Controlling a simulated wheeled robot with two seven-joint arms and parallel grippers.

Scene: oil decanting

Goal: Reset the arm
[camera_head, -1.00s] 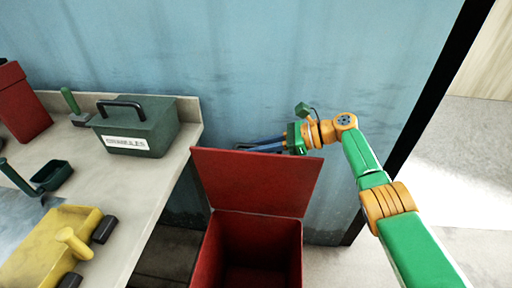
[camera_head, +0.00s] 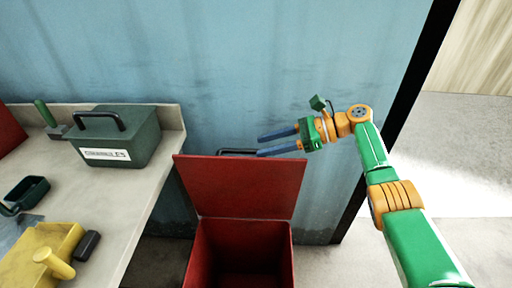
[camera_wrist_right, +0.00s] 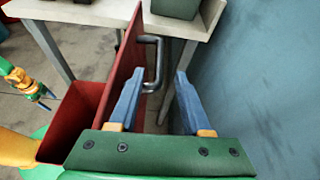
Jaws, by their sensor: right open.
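My right gripper (camera_head: 268,144) has two blue fingers and a green body. It is open and empty, behind and above the raised lid of the red bin. In the right wrist view its fingers (camera_wrist_right: 156,100) are spread apart, with the lid's dark handle (camera_wrist_right: 155,62) beyond and just left of them. The red lid (camera_head: 240,186) stands upright, and its handle (camera_head: 236,151) shows partly along the top edge. In the right wrist view another green and orange arm with a blue-tipped end (camera_wrist_right: 38,92) shows at the left; its jaw state is unclear. My left gripper is not in the head view.
The open red bin (camera_head: 198,262) stands on the floor right of the workbench (camera_head: 128,190). A blue wall (camera_head: 230,70) stands close behind the gripper.

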